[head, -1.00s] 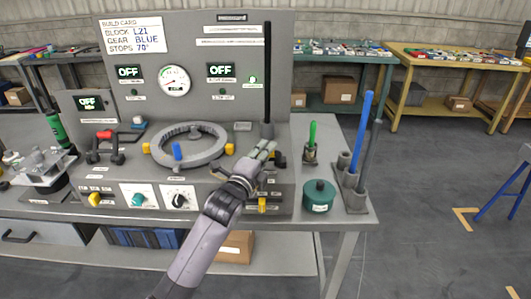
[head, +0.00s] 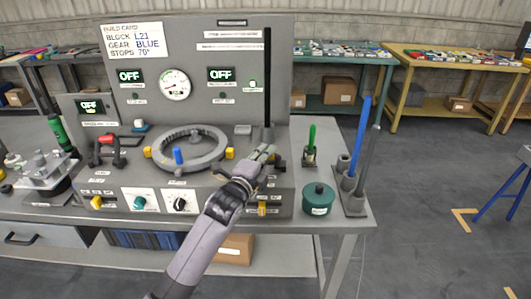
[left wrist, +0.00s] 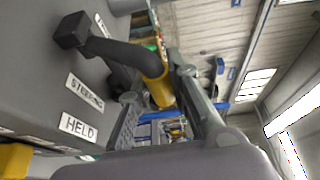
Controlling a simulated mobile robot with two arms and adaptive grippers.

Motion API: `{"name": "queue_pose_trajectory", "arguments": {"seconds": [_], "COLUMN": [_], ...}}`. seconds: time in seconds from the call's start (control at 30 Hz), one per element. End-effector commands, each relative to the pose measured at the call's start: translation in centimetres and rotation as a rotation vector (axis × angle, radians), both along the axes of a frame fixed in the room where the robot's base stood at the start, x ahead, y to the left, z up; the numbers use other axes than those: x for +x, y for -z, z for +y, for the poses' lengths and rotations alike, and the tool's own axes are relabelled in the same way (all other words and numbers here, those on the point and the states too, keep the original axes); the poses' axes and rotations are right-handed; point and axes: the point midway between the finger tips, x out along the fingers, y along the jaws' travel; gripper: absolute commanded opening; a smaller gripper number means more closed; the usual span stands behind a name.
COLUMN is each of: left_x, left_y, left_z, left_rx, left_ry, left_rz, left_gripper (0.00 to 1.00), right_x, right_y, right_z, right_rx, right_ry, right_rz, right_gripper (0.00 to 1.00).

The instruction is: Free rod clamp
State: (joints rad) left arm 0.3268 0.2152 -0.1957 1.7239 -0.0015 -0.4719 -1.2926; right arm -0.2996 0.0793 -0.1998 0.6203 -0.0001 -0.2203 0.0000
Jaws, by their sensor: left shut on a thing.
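The tall black rod (head: 267,80) stands upright in its holder on the right of the grey console (head: 110,185). My left gripper (head: 264,153) is at the foot of the rod, in front of the holder, and partly hides the clamp there. In the left wrist view, the clamp lever (left wrist: 128,54) is a dark bent handle with a yellow band (left wrist: 160,90). My left gripper's fingers (left wrist: 155,85) are shut on the lever near this band. Labels reading STEERING and HELD lie beside it. My right gripper is in neither view.
A grey ring (head: 190,165) with a blue peg lies left of my arm. Right of it stand a green-handled tool (head: 311,140), a green lidded pot (head: 318,200) and a rack (head: 352,198) with blue and grey rods. A yellow switch (head: 262,208) sits below the gripper.

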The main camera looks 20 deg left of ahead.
Motion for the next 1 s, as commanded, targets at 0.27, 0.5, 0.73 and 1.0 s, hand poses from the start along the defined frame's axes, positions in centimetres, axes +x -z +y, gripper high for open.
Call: {"name": "queue_pose_trajectory", "arguments": {"seconds": [0.27, 0.5, 0.73, 1.0], "left_x": [1.1, 2.5, 4.1, 5.8], "left_y": [-1.8, -2.1, -1.9, -0.8], "left_z": [0.5, 1.0, 1.5, 1.8], "left_rx": [-0.037, -0.091, -0.153, -0.227], "left_ry": [-0.004, -0.005, -0.006, -0.005], "left_rz": [0.166, 0.355, 0.558, 0.796], "left_gripper": [0.00, 0.00, 0.00, 0.00], "right_x": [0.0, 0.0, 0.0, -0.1], "right_y": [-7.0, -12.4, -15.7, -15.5], "right_z": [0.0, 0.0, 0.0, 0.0], "right_rx": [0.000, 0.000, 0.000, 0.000], "right_ry": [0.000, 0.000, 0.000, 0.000], "right_rz": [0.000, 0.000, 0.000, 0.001], "right_gripper": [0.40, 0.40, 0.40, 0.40]}}
